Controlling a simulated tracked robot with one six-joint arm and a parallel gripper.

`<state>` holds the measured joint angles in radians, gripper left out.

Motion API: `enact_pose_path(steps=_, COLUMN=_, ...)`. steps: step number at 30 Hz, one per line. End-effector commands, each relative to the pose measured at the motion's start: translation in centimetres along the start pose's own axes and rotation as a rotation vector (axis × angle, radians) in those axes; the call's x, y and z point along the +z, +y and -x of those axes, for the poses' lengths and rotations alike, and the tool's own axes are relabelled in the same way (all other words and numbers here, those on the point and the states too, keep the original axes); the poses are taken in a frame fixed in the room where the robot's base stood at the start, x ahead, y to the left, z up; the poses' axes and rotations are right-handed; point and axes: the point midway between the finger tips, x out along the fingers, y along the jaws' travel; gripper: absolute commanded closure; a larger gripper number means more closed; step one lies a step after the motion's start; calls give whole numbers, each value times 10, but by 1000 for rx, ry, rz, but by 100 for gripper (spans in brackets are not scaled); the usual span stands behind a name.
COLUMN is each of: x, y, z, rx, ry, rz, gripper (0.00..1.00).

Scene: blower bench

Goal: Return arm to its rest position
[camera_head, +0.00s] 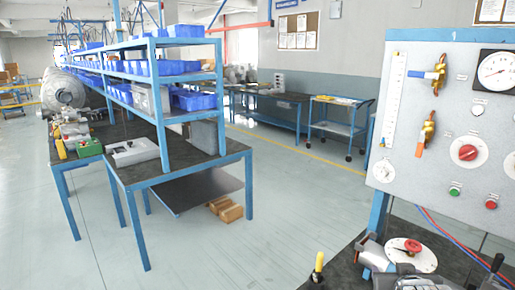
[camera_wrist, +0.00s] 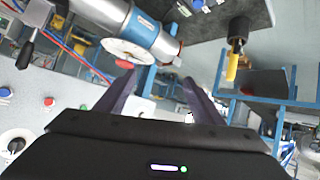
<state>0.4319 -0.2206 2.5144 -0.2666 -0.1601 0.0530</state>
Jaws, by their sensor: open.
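My gripper (camera_wrist: 159,78) shows in the wrist view with its two dark purple fingers apart and nothing between them. Behind the fingertips is a metal pipe with a blue band (camera_wrist: 146,24), with a white disc (camera_wrist: 125,51) on it. The pipe does not appear to be held. I cannot tell the exact gap between it and the fingers. The wrist view looks turned over, with the bench at the top.
A grey panel (camera_head: 450,135) with gauges, valves and buttons stands at right. Below it, a dark bench (camera_head: 345,270) carries a white disc with a red knob (camera_head: 405,250) and a yellow-handled tool (camera_head: 318,265). A blue shelf bench (camera_head: 160,90) stands left; open floor (camera_head: 280,210) lies between.

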Motion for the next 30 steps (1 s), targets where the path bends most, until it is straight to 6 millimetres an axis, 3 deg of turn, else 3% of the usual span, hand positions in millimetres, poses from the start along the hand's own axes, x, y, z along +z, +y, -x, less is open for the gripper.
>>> enact_pose_path(steps=10, x=10, y=-61, z=73, rx=-90, ry=-178, rz=23, gripper=38)
enact_pose_path(steps=21, x=47, y=-117, z=173, rx=-238, ry=-384, rz=71, gripper=38)
enact_pose_path(steps=25, x=61, y=-128, z=202, rx=-284, ry=-443, rz=92, gripper=38)
enact_pose_path(steps=30, x=69, y=-133, z=217, rx=-308, ry=-477, rz=106, gripper=38)
